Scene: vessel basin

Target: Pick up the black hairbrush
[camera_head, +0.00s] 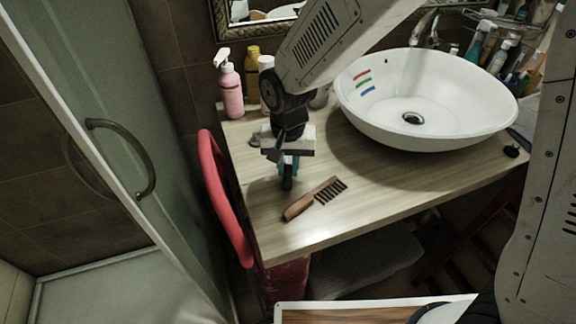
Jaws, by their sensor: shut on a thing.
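My gripper (288,163) is over the left part of the wooden counter, pointing down, with teal showing at its fingers. It is shut on a narrow dark thing that I take for the black hairbrush (287,182), whose lower end shows below the fingers. The rest of the brush is hidden by the gripper and the wrist. I cannot tell whether it touches the counter.
A brown comb (315,198) lies just right of the gripper on the counter (385,192). A white basin (440,125) stands at right. A pink pump bottle (231,92) and a yellow bottle (253,72) stand behind. A red rounded thing (222,195) is beside the left edge.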

